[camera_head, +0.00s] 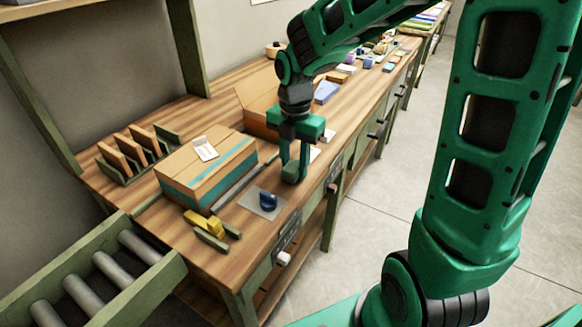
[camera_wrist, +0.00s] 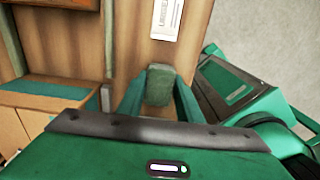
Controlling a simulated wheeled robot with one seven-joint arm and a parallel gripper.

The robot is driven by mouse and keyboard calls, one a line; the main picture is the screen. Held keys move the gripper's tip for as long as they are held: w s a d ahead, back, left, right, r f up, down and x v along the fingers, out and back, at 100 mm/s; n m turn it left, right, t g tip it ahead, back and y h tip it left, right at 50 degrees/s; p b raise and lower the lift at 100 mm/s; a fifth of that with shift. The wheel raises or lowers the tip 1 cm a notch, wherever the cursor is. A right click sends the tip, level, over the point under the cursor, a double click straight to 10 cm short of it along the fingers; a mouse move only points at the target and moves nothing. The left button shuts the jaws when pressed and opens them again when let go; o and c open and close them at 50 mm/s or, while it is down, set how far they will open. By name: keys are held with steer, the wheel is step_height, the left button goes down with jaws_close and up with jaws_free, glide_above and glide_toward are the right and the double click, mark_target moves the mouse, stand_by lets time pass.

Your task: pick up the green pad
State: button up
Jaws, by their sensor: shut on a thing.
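The green pad (camera_head: 291,173) is a small dark green block near the front edge of the wooden workbench (camera_head: 222,262). My gripper (camera_head: 294,163) points down over it and is shut on it. In the wrist view the pad (camera_wrist: 159,84) sits between the two green fingers of my gripper (camera_wrist: 158,98). Its lower part is hidden there by the gripper body. I cannot tell whether the pad touches the bench top.
A closed cardboard box (camera_head: 207,172) with a teal band stands left of my gripper, and an open box (camera_head: 258,118) behind it. A dark blue object (camera_head: 268,201) lies on a grey plate in front. Yellow blocks (camera_head: 203,222) and a roller conveyor (camera_head: 95,280) are at lower left.

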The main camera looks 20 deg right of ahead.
mark_target(294, 165)
step_height(294, 165, up, 4)
steer(key=shift+a+r, duration=0.15)
steer(key=shift+r, duration=0.05)
steer(key=s+a+r, duration=0.6)
steer(key=a, duration=0.3)
steer(key=shift+s+a+r, duration=0.2)
steer(key=shift+s, duration=0.1)
